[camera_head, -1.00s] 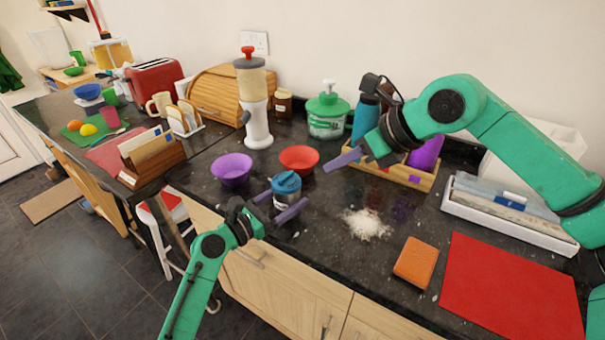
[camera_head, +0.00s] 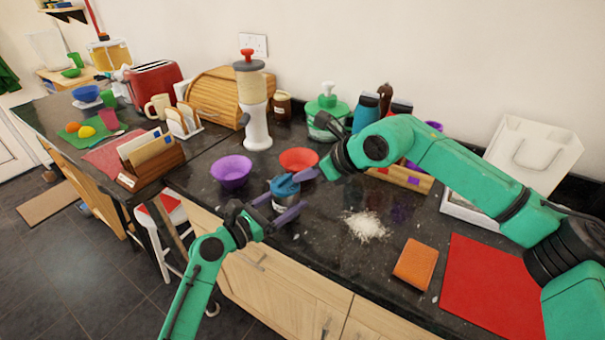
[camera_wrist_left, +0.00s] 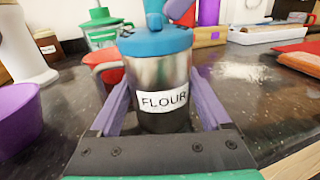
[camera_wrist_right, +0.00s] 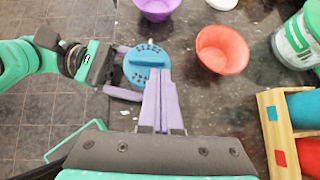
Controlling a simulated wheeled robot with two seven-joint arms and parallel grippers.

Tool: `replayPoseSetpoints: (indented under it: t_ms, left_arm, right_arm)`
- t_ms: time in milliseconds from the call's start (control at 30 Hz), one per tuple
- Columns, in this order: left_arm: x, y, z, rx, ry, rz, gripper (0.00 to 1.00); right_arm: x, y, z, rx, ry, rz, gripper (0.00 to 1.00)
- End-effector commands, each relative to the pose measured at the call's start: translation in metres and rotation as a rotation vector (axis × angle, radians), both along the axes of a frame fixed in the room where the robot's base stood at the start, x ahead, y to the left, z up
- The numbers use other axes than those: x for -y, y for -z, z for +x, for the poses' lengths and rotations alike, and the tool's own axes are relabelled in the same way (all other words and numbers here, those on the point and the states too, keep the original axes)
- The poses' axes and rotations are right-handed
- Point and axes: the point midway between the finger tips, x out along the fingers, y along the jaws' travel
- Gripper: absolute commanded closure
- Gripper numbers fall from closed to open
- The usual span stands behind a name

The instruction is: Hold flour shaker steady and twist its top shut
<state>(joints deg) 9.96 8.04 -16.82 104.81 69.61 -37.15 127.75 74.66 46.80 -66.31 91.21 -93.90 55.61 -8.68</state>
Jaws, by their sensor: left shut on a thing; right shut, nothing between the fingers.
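The flour shaker has a steel body (camera_wrist_left: 160,75) labelled FLOUR and a blue top (camera_wrist_right: 147,66) with dark holes. It stands upright on the dark counter near its front edge. My left gripper (camera_head: 284,204) is shut around the shaker's body, one purple finger on each side in the left wrist view. My right gripper (camera_wrist_right: 158,80) is shut and empty, its fingers together, with the tips at the edge of the blue top. In the head view it comes in from the right above the shaker. Whether its tips touch the top, I cannot tell.
A purple bowl (camera_head: 231,171) and a red bowl (camera_head: 299,160) stand close behind the shaker. Spilled flour (camera_head: 366,225), an orange sponge (camera_head: 416,264) and a red mat (camera_head: 490,290) lie to the right. A wooden rack (camera_head: 405,178) stands behind.

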Motion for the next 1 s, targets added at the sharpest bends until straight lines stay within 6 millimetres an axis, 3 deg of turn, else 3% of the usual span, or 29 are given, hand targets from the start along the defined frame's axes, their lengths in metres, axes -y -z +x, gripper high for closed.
replayPoseSetpoints:
  t_ms: [1000]
  left_arm:
    - [-0.0004,0.0012,0.0000,-0.001,-0.001,0.002,0.85]
  right_arm:
    - [-0.0026,0.0003,0.0062,-0.004,-0.089,-0.003,1.00]
